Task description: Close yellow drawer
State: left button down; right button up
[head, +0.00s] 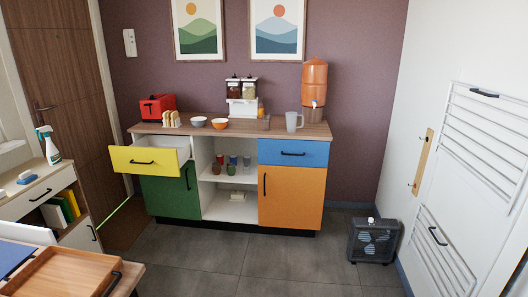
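The yellow drawer (143,161) is at the upper left of the cabinet in the head view. It is pulled out well past the cabinet front, and its white inside shows from above. It has a black bar handle (141,163) on its front. The drawer front is clear, with nothing touching it. Neither of my grippers shows in this view.
The cabinet has a wooden top (240,130), a green door (170,197), open shelves, a blue drawer (293,153) and an orange door (291,196), both shut. A heater (373,241) stands right. A wooden tray (62,273) is near left. The grey floor (245,258) before the cabinet is free.

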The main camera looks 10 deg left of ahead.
aim_at(156, 154)
jog(key=i+u, duration=0.1)
jog(key=i, duration=0.75)
jog(key=i+l+u, duration=0.15)
jog(key=i, duration=0.65)
jog(key=i+j+u, duration=0.35)
jog(key=i, duration=0.35)
jog(key=i+u, duration=0.3)
jog(key=i, duration=0.4)
jog(key=i+j+z, duration=0.1)
jog(key=i+j, duration=0.55)
jog(key=j, duration=0.15)
